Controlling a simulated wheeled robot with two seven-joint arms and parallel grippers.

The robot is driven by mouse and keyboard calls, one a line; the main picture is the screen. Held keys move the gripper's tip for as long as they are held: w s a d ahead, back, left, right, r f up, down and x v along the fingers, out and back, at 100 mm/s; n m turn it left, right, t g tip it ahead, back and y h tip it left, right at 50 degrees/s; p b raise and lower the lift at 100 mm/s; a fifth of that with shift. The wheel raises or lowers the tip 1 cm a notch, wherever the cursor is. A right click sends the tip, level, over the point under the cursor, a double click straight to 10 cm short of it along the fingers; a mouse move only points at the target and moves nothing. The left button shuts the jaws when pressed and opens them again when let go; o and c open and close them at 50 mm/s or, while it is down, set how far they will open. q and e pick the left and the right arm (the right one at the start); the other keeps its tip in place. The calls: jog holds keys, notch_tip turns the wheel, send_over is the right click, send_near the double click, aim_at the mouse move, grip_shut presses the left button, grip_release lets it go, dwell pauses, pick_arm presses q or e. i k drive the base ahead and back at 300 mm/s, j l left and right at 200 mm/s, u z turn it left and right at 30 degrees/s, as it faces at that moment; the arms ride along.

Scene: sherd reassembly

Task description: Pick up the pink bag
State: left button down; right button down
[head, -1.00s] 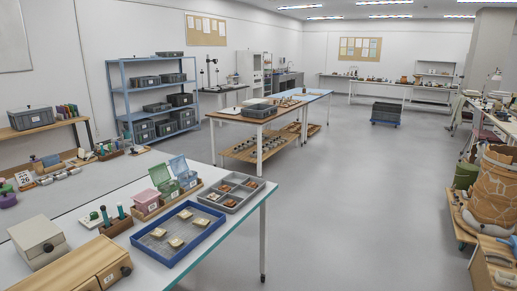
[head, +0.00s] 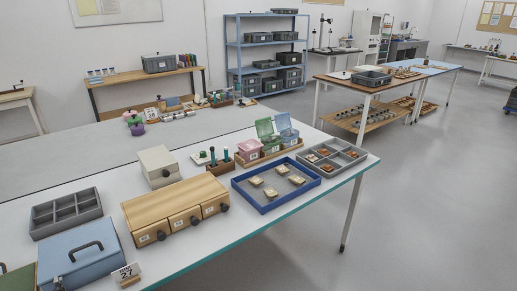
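Neither of my grippers is in view.
A blue tray (head: 238,192) with several pale sherds, a grey divided tray (head: 365,157), wooden drawers (head: 168,205) and a blue case (head: 72,268) are on the near table. Blue shelving (head: 231,60) stands behind. Grey floor (head: 430,200) is open at the right.

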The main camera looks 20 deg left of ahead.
aim_at(250, 157)
jog(key=i+l+u, duration=0.1)
jog(key=u, duration=0.25)
jog(key=i+l+u, duration=0.1)
jog(key=l+u, duration=0.25)
jog(key=i+l+u, duration=0.1)
jog(key=u, duration=0.25)
